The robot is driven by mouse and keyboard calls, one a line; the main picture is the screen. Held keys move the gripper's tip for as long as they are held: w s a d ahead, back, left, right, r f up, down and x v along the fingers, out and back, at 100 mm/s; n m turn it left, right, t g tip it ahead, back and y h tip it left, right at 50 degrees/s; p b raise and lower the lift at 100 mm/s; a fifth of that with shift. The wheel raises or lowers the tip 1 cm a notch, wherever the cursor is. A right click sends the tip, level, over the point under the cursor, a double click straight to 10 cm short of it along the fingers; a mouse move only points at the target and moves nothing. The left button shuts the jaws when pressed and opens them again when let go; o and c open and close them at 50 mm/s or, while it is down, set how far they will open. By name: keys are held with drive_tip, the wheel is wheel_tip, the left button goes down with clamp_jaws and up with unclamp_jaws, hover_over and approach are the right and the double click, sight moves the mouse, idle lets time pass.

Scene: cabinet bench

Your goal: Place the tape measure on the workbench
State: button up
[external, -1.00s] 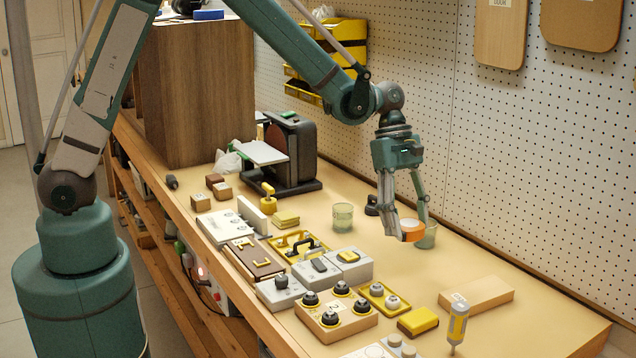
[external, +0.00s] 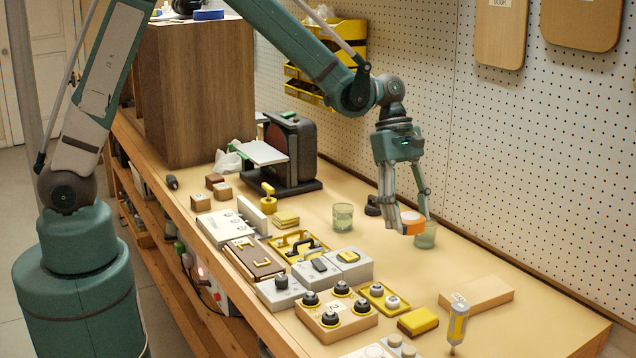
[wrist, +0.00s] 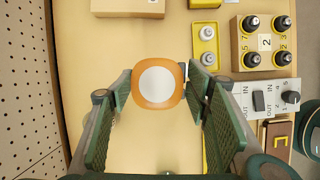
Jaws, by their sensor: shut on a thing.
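The tape measure (external: 412,226) is a small orange case with a pale round face. My gripper (external: 414,218) is shut on it, with a finger on either side. In the wrist view the tape measure (wrist: 157,84) sits between the two green finger pads (wrist: 157,86), its white disc facing the camera. It appears to be a little above the workbench (external: 375,265), though the exact gap is hard to tell. The bench top is pale tan wood.
A clear glass (external: 426,238) stands right by the tape measure, partly hidden by it. Another glass (external: 342,217) and a dark object (external: 373,205) are to the left. A wooden block (external: 477,294) and button boxes (external: 337,318) lie nearer. Bare bench lies between.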

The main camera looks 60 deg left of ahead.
sight(407, 214)
wheel_tip(407, 214, up, 17)
drive_tip(key=w+a+n+t, duration=0.2)
drive_tip(key=a+n, duration=0.3)
drive_tip(key=a, duration=4.3)
drive_tip(key=s+a+n+t, duration=0.1)
drive_tip(key=s+a+n, duration=0.1)
drive_tip(key=s+a, duration=0.85)
drive_tip(key=s+a+n+y, duration=0.1)
drive_tip(key=s+a, duration=0.5)
drive_tip(key=a, duration=0.9)
drive_tip(key=s+a+n+t, duration=0.1)
drive_tip(key=s+a+n, duration=0.1)
drive_tip(key=s+a, duration=0.9)
wheel_tip(407, 214, down, 19)
drive_tip(key=w+a, duration=0.1)
drive_tip(key=w, duration=0.1)
drive_tip(key=shift+w+a+r, duration=0.2)
drive_tip(key=shift+w+a, duration=0.15)
drive_tip(key=shift+w, duration=0.05)
drive_tip(key=shift+f+g, duration=0.1)
drive_tip(key=shift+g, duration=0.2)
drive_tip(key=shift+f+b, duration=0.35)
drive_tip(key=shift+f, duration=2.65)
